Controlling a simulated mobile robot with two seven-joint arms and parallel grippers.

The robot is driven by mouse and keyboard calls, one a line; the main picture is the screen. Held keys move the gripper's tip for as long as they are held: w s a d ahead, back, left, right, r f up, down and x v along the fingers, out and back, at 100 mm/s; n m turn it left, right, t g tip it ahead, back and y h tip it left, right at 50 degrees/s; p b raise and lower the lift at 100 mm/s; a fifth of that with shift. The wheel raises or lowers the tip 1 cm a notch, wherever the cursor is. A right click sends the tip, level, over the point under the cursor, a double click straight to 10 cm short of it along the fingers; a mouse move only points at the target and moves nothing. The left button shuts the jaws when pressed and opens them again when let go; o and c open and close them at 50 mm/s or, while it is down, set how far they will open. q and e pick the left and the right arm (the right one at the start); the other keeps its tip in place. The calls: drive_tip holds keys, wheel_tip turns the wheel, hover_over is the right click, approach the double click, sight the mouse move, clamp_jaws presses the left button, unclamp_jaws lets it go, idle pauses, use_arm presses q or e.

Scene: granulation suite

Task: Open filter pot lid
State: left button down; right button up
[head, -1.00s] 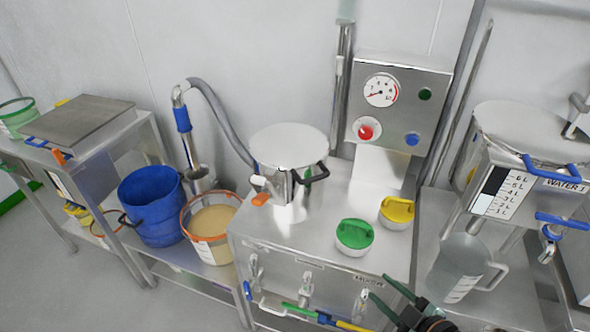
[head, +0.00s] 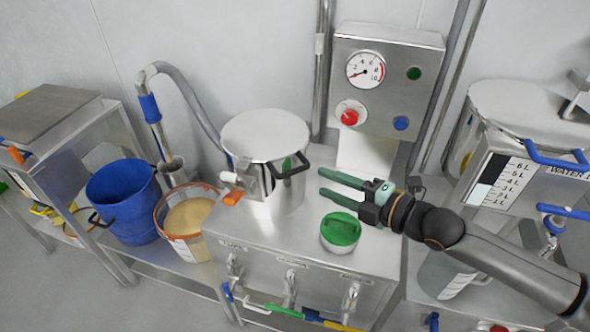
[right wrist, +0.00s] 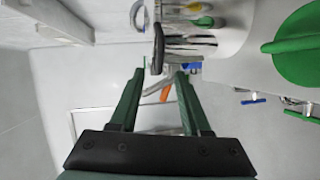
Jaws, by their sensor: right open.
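The filter pot (head: 284,196) is a shiny steel pot on the steel bench, with its round flat lid (head: 265,134) lying closed on top. A black handle (head: 291,167) sticks out at its right front, and an orange-tipped latch (head: 232,198) is at its left front. My right gripper (head: 324,182) is open and empty, just right of the pot and pointing left at the handle. In the right wrist view, the black handle (right wrist: 157,48) lies ahead of the open green fingers (right wrist: 160,75), apart from them. My left gripper is not in view.
A green-lidded container (head: 341,231) stands close in front of my right gripper. A control box with a gauge (head: 388,80) stands behind. A blue bucket (head: 124,203) and an orange-rimmed bucket (head: 190,218) stand at left. The water tank (head: 500,170) is at right.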

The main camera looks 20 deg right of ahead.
sight(298, 172)
drive_tip(key=x, duration=0.9)
drive_tip(key=shift+w+a+f+p, duration=0.1)
drive_tip(key=shift+p, duration=0.25)
clamp_jaws()
idle(1.0)
